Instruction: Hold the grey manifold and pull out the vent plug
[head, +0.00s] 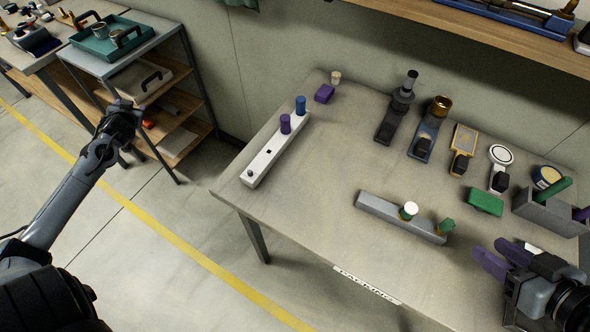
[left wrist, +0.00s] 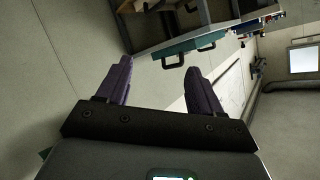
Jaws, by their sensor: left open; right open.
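The grey manifold (head: 380,210) is a long bar lying near the front middle of the table in the head view. I cannot tell which is the vent plug. My right gripper (head: 486,248), with purple fingers, is open and empty to the right of the manifold, apart from it. My left gripper (left wrist: 160,78) is open and empty in the left wrist view. In the head view it is far left, off the table, its fingers hardly visible.
A white manifold (head: 262,163) with purple and blue plugs lies on the table's left. Gauges and tools line the back, with a green block (head: 485,201) and a grey holder (head: 545,214) at right. A shelf cart (head: 165,60) stands beyond my left arm. The table's middle is clear.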

